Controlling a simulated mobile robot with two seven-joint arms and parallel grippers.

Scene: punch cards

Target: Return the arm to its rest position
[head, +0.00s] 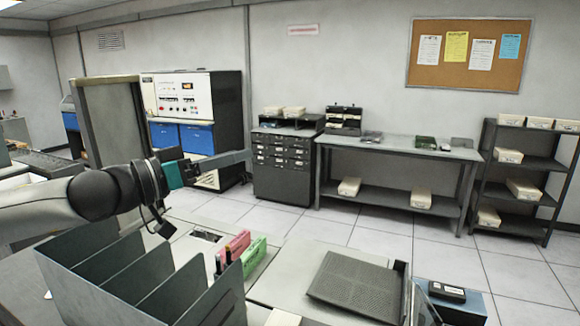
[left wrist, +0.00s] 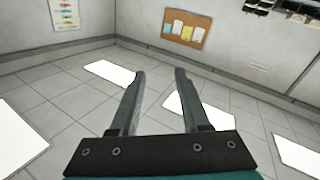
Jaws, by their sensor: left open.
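My left arm comes in from the left in the head view, stretched out above the grey divided rack. My left gripper (head: 225,160) points to the right, in the air, with nothing seen in it. In the left wrist view, the two fingers of my left gripper (left wrist: 158,75) stand apart with empty space between them, and the floor and walls show beyond. My right gripper is in neither view.
A grey rack (head: 165,285) with upright dividers stands below my left arm. Pink cards (head: 236,243) and green cards (head: 254,253) stand beside it. A dark perforated tray (head: 350,285) lies to the right, near a black box (head: 446,291). Open floor lies beyond.

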